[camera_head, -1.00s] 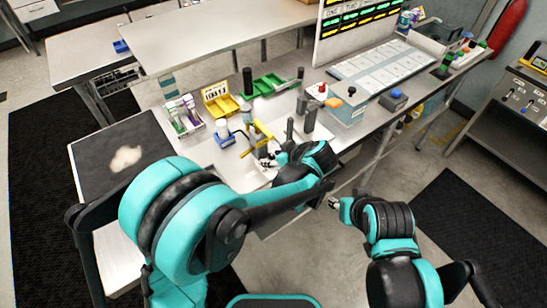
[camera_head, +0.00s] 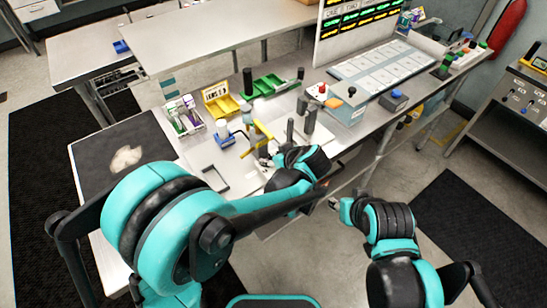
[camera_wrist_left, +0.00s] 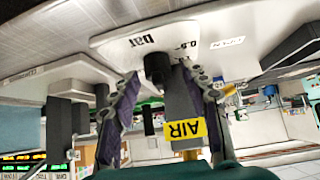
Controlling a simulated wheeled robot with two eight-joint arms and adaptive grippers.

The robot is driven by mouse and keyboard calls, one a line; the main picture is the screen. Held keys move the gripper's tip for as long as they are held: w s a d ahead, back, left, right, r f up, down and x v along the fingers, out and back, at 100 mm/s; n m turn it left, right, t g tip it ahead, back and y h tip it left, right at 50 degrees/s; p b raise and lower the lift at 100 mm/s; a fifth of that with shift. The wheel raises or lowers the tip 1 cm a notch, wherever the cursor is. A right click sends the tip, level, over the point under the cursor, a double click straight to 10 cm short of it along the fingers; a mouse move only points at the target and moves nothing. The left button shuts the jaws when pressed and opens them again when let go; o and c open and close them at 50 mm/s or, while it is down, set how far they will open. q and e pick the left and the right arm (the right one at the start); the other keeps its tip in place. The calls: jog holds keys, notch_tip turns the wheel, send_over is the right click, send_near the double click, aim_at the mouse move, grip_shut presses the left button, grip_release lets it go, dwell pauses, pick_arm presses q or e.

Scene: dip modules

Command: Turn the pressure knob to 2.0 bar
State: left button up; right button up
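In the left wrist view a black pressure knob (camera_wrist_left: 156,68) stands out from a white plate (camera_wrist_left: 112,42) marked "bar" and "0.5". The picture is upside down. A grey post (camera_wrist_left: 180,103) with a yellow "AIR" label (camera_wrist_left: 184,130) lies just below the knob in the picture. My left gripper (camera_wrist_left: 162,76) is open, one finger on each side of the knob, with gaps visible. The knob's pointer and setting cannot be read. In the head view my left gripper (camera_head: 266,158) is at the bench's front, partly hidden by its wrist. My right gripper (camera_head: 335,203) is small, off the bench.
Grey posts (camera_head: 309,121) and a yellow piece (camera_head: 262,131) stand close behind my left gripper. A clear-sided box (camera_head: 347,108) stands to the right. A green tray (camera_head: 270,84) and a yellow bin (camera_head: 221,104) are behind. A dark frame outline (camera_head: 215,180) lies left.

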pick_arm(q)
jog(key=v, duration=1.2)
